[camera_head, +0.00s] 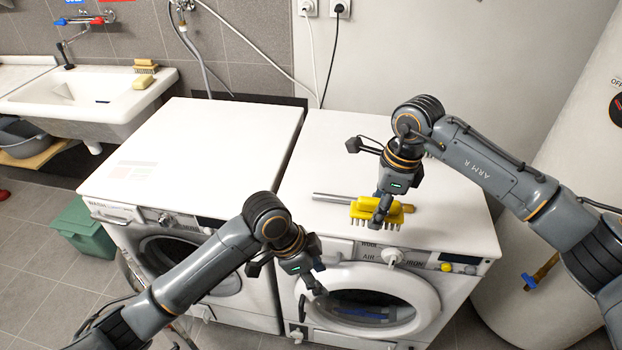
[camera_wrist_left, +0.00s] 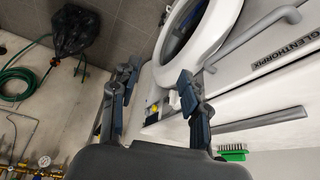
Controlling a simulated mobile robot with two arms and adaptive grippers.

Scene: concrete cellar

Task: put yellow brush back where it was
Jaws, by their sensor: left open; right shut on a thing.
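The yellow brush (camera_head: 361,211) is on the front part of the right washing machine's white top (camera_head: 440,225), bristles toward the front edge. My right gripper (camera_head: 381,212) comes down over it from above and is shut on it. The gripper hides part of the brush; I cannot tell whether the brush touches the top. My left gripper (camera_head: 312,280) is open and empty, low in front of the right machine, left of its round door. Its two spread fingers show in the left wrist view (camera_wrist_left: 160,95).
A grey metal bar (camera_head: 333,198) lies left of the brush. The left washing machine's top (camera_head: 215,135) is clear. A sink (camera_head: 75,95) with a brush (camera_head: 145,67) and yellow block (camera_head: 143,82) stands far left. A green bin (camera_head: 85,230) is on the floor.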

